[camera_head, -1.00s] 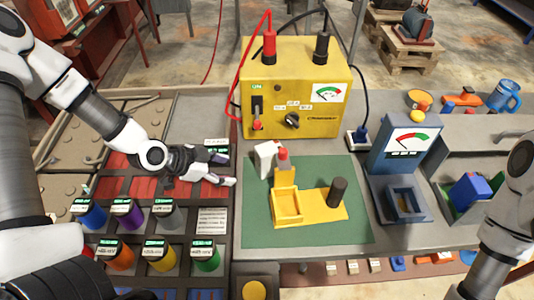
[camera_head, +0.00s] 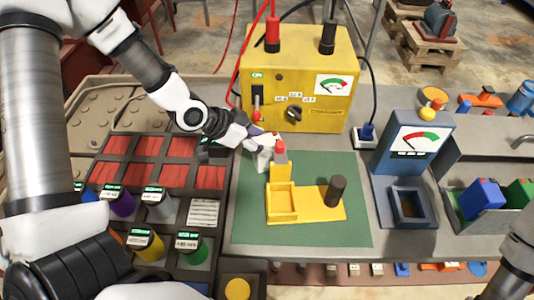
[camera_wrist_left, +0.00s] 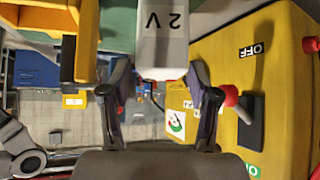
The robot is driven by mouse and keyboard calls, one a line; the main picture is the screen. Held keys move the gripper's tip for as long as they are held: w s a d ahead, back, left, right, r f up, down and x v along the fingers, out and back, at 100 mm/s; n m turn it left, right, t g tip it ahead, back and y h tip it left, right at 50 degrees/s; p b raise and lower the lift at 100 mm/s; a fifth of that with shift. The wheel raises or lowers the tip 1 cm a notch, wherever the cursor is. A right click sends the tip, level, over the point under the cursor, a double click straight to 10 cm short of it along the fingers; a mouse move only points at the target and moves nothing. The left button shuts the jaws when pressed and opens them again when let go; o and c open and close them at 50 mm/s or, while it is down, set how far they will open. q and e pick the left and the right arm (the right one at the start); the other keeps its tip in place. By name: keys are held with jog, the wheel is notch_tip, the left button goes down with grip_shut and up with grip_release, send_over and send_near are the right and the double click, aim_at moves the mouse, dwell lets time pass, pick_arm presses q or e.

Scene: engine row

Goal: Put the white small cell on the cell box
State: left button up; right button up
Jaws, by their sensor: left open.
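The white small cell (camera_head: 262,157) stands at the back left of the green mat, beside the yellow fixture. In the left wrist view the white cell (camera_wrist_left: 164,38) shows a "2 V" mark. My left gripper (camera_head: 258,138) is open at the cell, partly covering it. In the left wrist view the two dark fingers of the gripper (camera_wrist_left: 160,72) lie to either side of the cell's near end; contact is not clear. A grey open box (camera_head: 451,214) at the right holds a blue block and a green block; it looks like the cell box. My right gripper is out of view.
The yellow power unit (camera_head: 325,110) with a switch and dial stands just behind the cell. The yellow fixture (camera_head: 318,203) is to its right. A blue meter stand (camera_head: 405,160) lies between the fixture and the grey box. A rack of coloured cylinders (camera_head: 170,215) is at the left.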

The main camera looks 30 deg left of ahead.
pick_arm(q)
jog(key=shift+x, duration=1)
jog(key=shift+a+r, duration=0.1)
jog(key=shift+r, duration=0.05)
jog(key=c, duration=1.2)
grip_shut()
jog(key=shift+r, duration=0.1)
